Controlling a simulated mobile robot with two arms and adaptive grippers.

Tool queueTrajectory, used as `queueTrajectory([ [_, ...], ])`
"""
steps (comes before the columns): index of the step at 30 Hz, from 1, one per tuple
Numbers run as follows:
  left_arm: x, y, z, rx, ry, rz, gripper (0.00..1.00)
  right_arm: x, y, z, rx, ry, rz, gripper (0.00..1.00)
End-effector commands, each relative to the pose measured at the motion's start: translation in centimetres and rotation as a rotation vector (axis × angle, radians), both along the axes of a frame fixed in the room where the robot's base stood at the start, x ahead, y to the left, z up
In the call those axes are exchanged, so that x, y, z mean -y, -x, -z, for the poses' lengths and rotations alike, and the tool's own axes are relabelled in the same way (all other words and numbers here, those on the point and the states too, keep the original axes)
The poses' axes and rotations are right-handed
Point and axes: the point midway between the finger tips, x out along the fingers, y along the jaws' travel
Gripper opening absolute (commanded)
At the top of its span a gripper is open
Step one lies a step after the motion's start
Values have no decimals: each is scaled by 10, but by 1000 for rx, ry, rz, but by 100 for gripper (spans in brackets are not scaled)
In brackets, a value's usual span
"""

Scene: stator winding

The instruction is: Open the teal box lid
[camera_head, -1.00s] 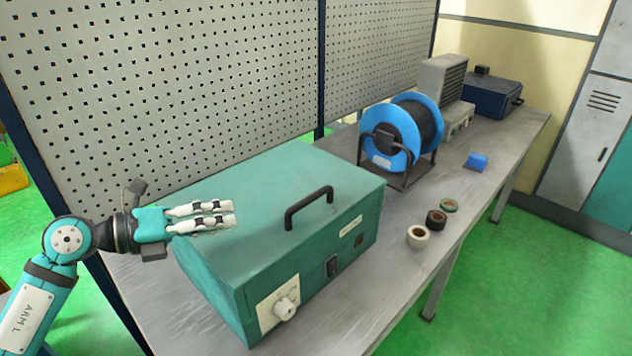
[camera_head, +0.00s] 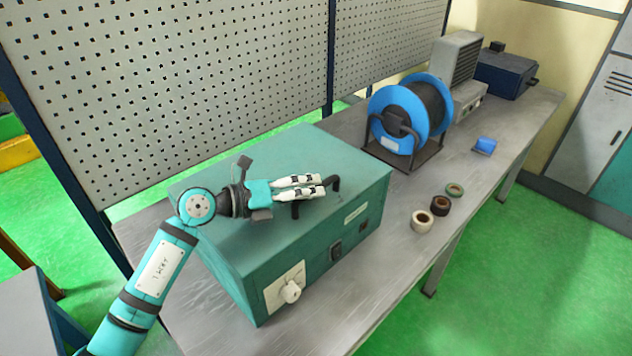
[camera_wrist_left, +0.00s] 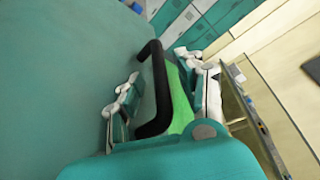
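The teal box (camera_head: 300,262) stands on the workbench with its lid (camera_head: 310,150) closed. A black handle (camera_head: 335,184) on the lid is partly hidden behind my left gripper (camera_head: 318,184), which reaches over the lid from the left. In the left wrist view the handle (camera_wrist_left: 155,90) stands between the two spread white fingers of the left gripper (camera_wrist_left: 162,75). Gaps show on both sides of the handle, so the gripper looks open and not clamped on it. My right gripper is not in view.
A blue cable reel (camera_head: 400,120) stands behind the box on the workbench (camera_head: 400,250). A perforated panel (camera_head: 180,80) rises along the back.

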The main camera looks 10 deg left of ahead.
Motion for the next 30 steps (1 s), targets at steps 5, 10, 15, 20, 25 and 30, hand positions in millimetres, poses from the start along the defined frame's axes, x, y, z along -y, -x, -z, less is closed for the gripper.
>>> queueTrajectory([
  [5, 15, -12, 3, -1, 2, -1, 38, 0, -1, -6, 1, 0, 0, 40],
  [10, 19, -15, 6, 0, -1, -1, 38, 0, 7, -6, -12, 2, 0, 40],
  [15, 19, -15, 6, 0, -1, -1, 38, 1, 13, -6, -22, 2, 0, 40],
  [20, 18, -15, 6, 0, -1, -1, 21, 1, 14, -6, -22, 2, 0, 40],
  [25, 18, -15, 6, 0, -1, -1, 0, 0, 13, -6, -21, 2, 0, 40],
  [30, 18, -15, 6, 0, 0, -1, 0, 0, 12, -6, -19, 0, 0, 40],
])
